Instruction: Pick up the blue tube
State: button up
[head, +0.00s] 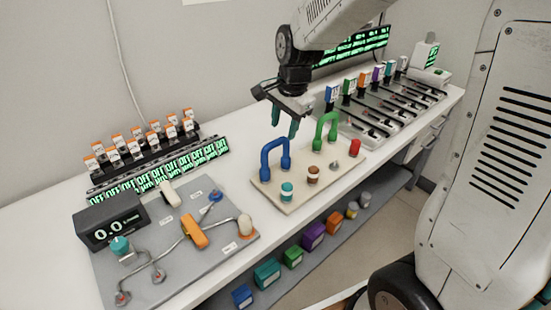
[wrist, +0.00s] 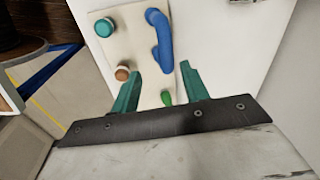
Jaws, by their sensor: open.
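The blue tube (head: 272,158) is an upside-down U standing on a beige board (head: 300,195). In the wrist view the blue tube (wrist: 160,38) lies beyond the fingertips, near the board's right edge. My gripper (head: 283,118) hangs above the board, up and to the right of the blue tube in the head view. Its teal fingers (wrist: 158,80) are spread, with nothing held between them. The fingers do not appear to touch the tube.
On the same board stand a green tube (head: 326,128), a teal-and-white cap (head: 287,191), a brown cap (head: 313,174) and a red piece (head: 355,147). A grey panel (head: 175,275) with valves lies left. A shelf below holds several coloured boxes.

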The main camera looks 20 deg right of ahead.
aim_at(280, 138)
jog(key=shift+m, duration=0.5)
jog(key=w+f, duration=0.1)
jog(key=f, duration=0.2)
jog(key=w+f, duration=0.1)
jog(key=f, duration=0.2)
jog(key=w+f, duration=0.1)
jog(key=f, duration=0.2)
jog(key=shift+a, duration=0.1)
grip_shut()
